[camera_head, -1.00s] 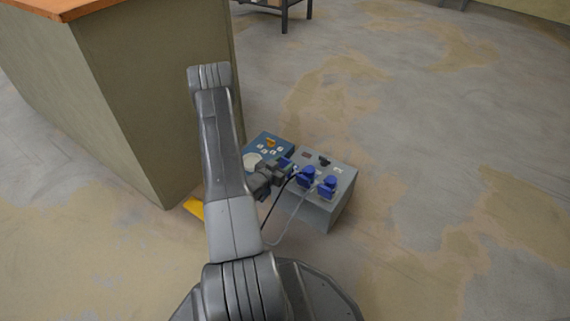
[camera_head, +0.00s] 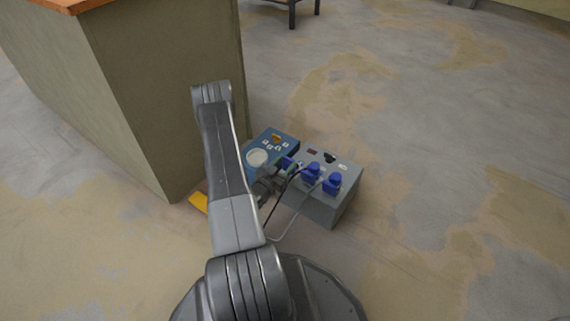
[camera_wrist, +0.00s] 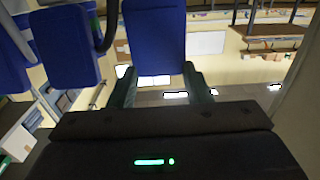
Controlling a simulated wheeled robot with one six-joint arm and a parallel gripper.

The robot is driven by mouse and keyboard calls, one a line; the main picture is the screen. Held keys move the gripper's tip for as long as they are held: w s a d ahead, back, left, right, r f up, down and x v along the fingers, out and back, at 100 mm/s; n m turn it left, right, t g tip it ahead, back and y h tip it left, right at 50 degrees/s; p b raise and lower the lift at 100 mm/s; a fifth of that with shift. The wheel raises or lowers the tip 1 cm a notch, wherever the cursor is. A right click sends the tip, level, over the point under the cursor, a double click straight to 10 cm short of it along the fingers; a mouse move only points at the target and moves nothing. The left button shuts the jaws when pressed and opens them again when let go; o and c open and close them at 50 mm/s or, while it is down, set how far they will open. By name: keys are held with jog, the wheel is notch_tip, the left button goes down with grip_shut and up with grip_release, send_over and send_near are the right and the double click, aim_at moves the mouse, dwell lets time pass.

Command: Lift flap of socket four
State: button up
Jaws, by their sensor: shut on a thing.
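A grey socket box (camera_head: 342,205) stands on the floor with a row of blue socket flaps along its top. My gripper (camera_head: 275,180) is at the left end of this row, mostly hidden behind my arm and its own body. In the wrist view, a blue flap (camera_wrist: 155,38) stands between the two fingers of my gripper (camera_wrist: 160,84), which is shut on it. Two more blue parts, the nearer flap (camera_wrist: 72,45) and another at the edge (camera_wrist: 12,65), lie to the left. I cannot read any socket numbers.
A blue box (camera_head: 278,143) with a round pale disc adjoins the grey box on the left. Dark and grey cables (camera_head: 282,222) hang by the grey box's front. A tall cabinet (camera_head: 175,110) stands at left. Floor to the right is clear.

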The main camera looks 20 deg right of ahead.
jog(key=o, duration=1.4)
jog(key=shift+s+a, duration=0.1)
jog(key=shift+a, duration=0.05)
jog(key=p+v, duration=0.3)
jog(key=v, duration=1)
jog(key=shift+s+p, duration=0.3)
jog(key=shift+p, duration=0.1)
jog(key=shift+a+f, duration=0.1)
jog(key=shift+a, duration=0.05)
